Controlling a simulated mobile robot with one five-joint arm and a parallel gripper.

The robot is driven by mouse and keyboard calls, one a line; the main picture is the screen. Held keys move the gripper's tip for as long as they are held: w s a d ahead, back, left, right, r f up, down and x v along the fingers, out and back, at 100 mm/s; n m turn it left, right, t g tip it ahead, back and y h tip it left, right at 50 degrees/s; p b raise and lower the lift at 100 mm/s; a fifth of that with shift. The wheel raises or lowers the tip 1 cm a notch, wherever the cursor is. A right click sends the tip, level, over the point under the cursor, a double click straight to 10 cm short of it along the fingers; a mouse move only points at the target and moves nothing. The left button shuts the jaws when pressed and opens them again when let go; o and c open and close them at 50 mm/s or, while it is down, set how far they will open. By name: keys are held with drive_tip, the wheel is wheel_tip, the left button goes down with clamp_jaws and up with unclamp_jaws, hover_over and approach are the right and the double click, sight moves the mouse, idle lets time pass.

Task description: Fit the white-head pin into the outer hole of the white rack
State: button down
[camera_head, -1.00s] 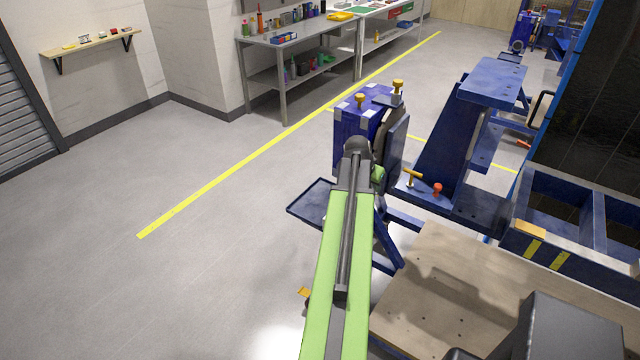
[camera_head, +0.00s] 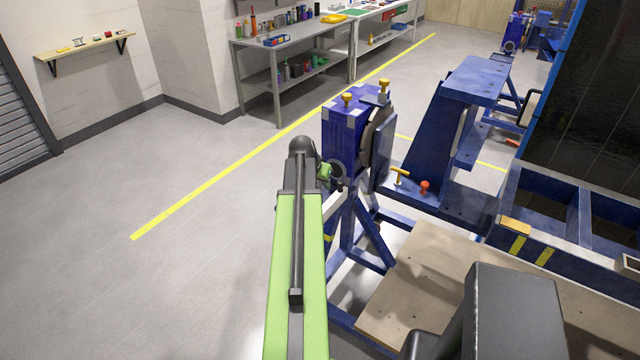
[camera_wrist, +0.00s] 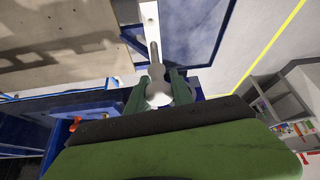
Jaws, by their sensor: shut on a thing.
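In the wrist view, my gripper (camera_wrist: 161,82) has its green fingers shut around the white head of the pin (camera_wrist: 158,92). The pin's grey shaft points away from the gripper, toward the top of the picture. A narrow white strip (camera_wrist: 149,14), which looks like part of the white rack, lies beyond the shaft tip. I cannot make out its holes, or whether the tip touches it. In the head view, a pale strip (camera_head: 335,207) shows beside my arm and may be the same rack. The fingers and pin are mostly hidden there.
A blue jig post (camera_head: 342,128) with yellow knobs and a dark round plate stands just beyond my arm. A wooden board (camera_head: 440,285) lies to the right. A blue-edged panel (camera_wrist: 190,30) is near the pin in the wrist view. Floor at left is clear.

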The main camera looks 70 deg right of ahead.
drive_tip(key=shift+f+b, duration=2.4)
drive_tip(key=shift+f, duration=0.25)
drive_tip(key=shift+f, duration=0.15)
drive_tip(key=shift+f+b, duration=0.35)
drive_tip(key=shift+b, duration=0.1)
drive_tip(key=shift+f+b, duration=2.2)
drive_tip(key=c, duration=1)
unclamp_jaws()
drive_tip(key=shift+c, duration=0.2)
drive_tip(key=shift+r, duration=0.1)
